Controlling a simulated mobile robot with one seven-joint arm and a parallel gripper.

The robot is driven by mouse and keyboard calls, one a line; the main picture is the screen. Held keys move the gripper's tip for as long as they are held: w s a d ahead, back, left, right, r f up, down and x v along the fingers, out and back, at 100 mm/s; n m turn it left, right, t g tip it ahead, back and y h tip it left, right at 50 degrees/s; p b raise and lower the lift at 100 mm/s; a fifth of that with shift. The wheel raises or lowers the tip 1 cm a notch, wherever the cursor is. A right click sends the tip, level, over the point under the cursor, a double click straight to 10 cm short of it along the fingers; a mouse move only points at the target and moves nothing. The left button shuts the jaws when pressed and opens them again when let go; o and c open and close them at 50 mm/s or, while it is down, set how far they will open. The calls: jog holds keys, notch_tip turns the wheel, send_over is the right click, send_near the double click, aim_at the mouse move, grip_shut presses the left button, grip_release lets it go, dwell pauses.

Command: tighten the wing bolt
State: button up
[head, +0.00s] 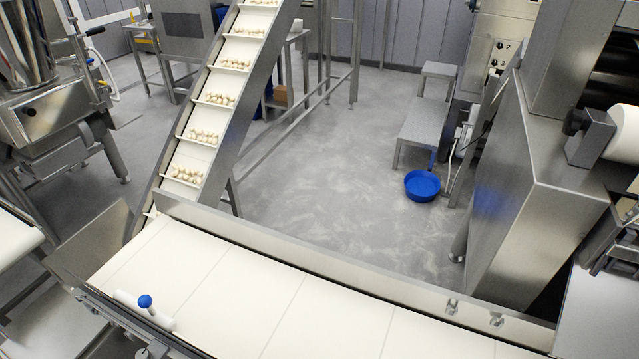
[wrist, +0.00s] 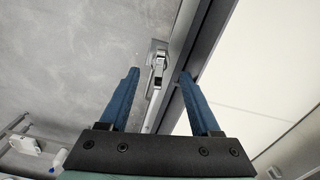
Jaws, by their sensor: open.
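In the wrist view, my gripper (wrist: 160,76) has its two blue fingers apart, with nothing held between them. A small bright metal fitting (wrist: 157,66) shows in the gap between the fingertips, beside the conveyor's side rail. It looks like the wing bolt, but its wings and how far it is turned are not clear. Whether the fingers are level with it or short of it I cannot tell. In the head view my gripper does not show. Two small metal fittings (head: 452,306) (head: 496,320) sit on the far side rail; I cannot tell whether either is the bolt.
A white conveyor belt (head: 330,318) crosses the foreground. An inclined conveyor (head: 205,136) carries pasta on its flights. A blue-knobbed white part (head: 146,301) lies at the belt's left end. A blue tub (head: 422,186) stands on open grey floor. A steel machine (head: 535,195) stands at right.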

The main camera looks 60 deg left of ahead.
jog(key=shift+r+p, duration=2.15)
jog(key=shift+r, duration=0.25)
jog(key=shift+f, duration=0.1)
notch_tip(320, 180, up, 13)
